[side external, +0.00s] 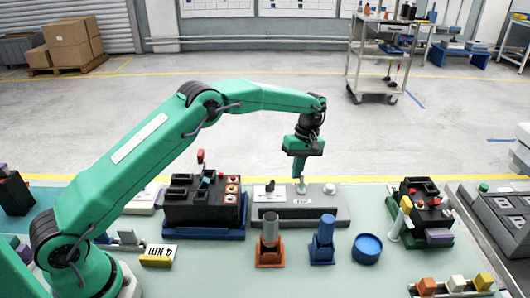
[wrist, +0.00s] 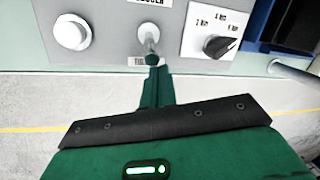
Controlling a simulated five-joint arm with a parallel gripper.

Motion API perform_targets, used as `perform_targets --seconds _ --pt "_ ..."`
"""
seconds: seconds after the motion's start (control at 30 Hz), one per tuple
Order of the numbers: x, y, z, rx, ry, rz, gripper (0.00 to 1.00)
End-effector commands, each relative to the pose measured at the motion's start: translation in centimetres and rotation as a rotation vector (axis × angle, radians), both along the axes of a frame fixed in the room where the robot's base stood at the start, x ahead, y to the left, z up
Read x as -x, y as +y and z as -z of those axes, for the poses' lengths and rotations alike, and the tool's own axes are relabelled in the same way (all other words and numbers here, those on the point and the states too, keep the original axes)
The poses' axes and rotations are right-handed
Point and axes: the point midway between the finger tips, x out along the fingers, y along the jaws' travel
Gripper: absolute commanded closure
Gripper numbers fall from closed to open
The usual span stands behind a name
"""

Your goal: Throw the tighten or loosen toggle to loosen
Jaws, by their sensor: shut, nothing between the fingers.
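The toggle (wrist: 149,36) is a small metal lever on a grey control box (side external: 300,212). In the wrist view it stands between two white labels. The far label (wrist: 148,3) is cut off by the frame edge and appears to read loosen. The near label (wrist: 138,62) starts with "TI" and is partly hidden by my fingers. My gripper (wrist: 153,62) is shut and empty, its tips right at the toggle's near side; I cannot tell whether they touch. In the side view my gripper (side external: 301,184) points down over the box. The lever's exact tilt is unclear.
A round white button (wrist: 71,32) and a black rotary knob (wrist: 216,45) flank the toggle. A black device with red buttons (side external: 203,200) stands left of the box. Orange (side external: 270,245) and blue (side external: 322,245) holders and a blue round dish (side external: 367,248) stand in front.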

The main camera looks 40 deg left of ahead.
Motion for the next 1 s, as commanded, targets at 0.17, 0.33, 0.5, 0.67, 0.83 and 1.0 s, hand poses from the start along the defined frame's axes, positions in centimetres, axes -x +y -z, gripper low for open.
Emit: perform_targets --seconds 0.17,0.33,0.5,0.67,0.83,1.0 --pt "0.22 -0.62 -0.32 -0.002 0.0 0.001 1.0" --pt "0.24 -0.66 -0.34 -0.002 0.0 0.0 1.0" --pt "0.23 -0.65 -0.35 -0.002 0.0 0.0 1.0" --pt "0.27 -0.66 -0.39 -0.003 -0.004 -0.001 1.0" --pt "0.36 -0.77 -0.53 -0.002 -0.022 -0.005 1.0" --pt "0.42 -0.82 -0.53 -0.002 -0.031 -0.007 1.0"
